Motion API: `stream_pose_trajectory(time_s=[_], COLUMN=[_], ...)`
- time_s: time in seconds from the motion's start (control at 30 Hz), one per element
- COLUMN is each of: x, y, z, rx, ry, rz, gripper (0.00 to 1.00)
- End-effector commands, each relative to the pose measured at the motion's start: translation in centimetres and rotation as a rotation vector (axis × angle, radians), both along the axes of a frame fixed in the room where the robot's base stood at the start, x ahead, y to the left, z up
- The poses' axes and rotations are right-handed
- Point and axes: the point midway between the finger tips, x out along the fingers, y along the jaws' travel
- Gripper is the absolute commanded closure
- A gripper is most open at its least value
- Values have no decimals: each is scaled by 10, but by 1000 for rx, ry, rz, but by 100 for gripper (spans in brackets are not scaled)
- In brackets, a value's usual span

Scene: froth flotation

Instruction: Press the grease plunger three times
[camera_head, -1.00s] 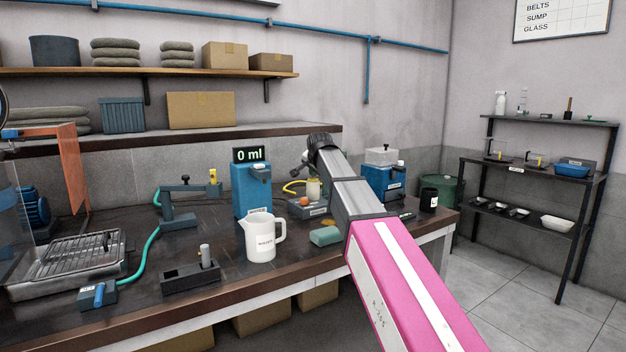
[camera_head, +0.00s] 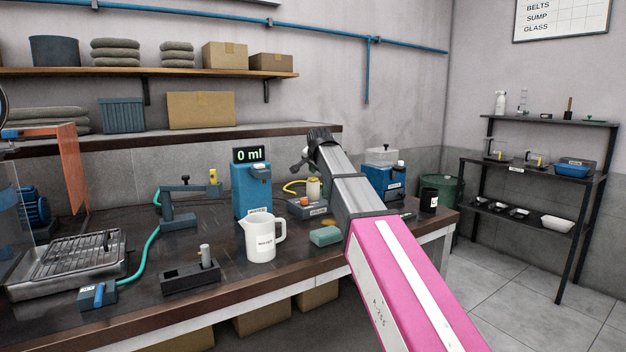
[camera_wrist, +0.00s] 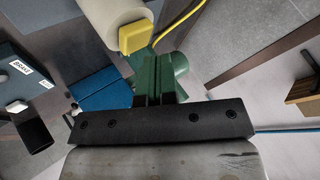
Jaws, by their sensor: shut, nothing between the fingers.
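A small grey unit (camera_head: 307,208) with an orange part and a cream jar (camera_head: 313,188) stands on the bench below my wrist, with a yellow hose behind it. I take this to be the grease unit; its label is too small to read. In the wrist view a cream cylinder (camera_wrist: 108,18) and a yellow block (camera_wrist: 136,37) sit just beyond the fingers. My gripper (camera_wrist: 155,85) is shut and empty, its tips close to the yellow block; I cannot tell whether they touch. In the head view my gripper (camera_head: 298,168) is small and partly hidden by my wrist.
A blue dispenser (camera_head: 251,192) reading 0 ml and a white jug (camera_head: 262,238) stand to the left. A green sponge-like block (camera_head: 324,236) lies in front. A blue machine (camera_head: 384,182) and a black cup (camera_head: 429,199) are to the right.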

Motion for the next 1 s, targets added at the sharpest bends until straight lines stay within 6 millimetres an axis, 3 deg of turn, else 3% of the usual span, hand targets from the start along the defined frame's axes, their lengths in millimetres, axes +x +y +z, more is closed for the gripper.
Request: stream_pose_trajectory(time_s=[0.47,1.0], x=[0,1], y=[0,0], z=[6,50], rx=[0,1], ry=[-1,-2], rz=[0,1], gripper=[100,100])
